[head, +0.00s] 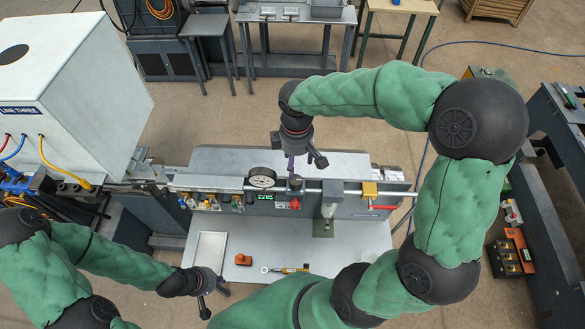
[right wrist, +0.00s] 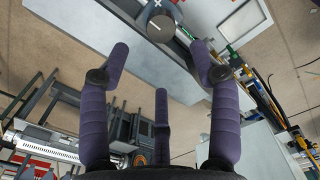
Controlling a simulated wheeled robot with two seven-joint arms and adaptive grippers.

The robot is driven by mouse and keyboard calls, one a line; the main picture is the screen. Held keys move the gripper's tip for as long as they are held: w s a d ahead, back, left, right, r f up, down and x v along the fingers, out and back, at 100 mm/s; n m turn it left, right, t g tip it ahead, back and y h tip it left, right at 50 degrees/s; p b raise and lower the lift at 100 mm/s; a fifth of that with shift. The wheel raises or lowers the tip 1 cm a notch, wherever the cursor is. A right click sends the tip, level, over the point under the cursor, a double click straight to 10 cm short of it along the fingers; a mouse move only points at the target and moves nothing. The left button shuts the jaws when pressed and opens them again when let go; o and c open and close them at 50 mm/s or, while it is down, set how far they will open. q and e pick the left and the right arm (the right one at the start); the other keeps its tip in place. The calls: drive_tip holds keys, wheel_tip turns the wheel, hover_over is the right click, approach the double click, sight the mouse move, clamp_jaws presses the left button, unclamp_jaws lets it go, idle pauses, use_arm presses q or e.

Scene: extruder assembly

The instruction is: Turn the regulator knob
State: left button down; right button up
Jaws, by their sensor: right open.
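The regulator knob (right wrist: 161,22) is a dark round knob with a white pointer line, at the top of the right wrist view, beside a plus mark. In the head view it appears as a small dark cap (head: 295,182) on the machine's panel. My right gripper (head: 302,164) is open and empty, just behind and above the knob in the head view. In the right wrist view its purple fingers (right wrist: 162,75) are spread, and the knob lies beyond the fingertips, apparently apart. My left gripper (head: 213,301) has its fingers spread and empty, low beside the bench's left front.
A round gauge (head: 262,177), a red part (head: 295,204) and a green display (head: 265,197) sit near the knob. A long bar (head: 345,190) runs along the machine.

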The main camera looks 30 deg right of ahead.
sight(296, 180)
wheel_tip(296, 180, down, 10)
drive_tip(key=shift+s+r+p, duration=0.15)
drive_tip(key=shift+p, duration=0.15)
drive_tip(key=shift+f, duration=0.25)
drive_tip(key=c, duration=1.1)
drive_tip(key=o, duration=1.1)
wheel_tip(296, 180, up, 12)
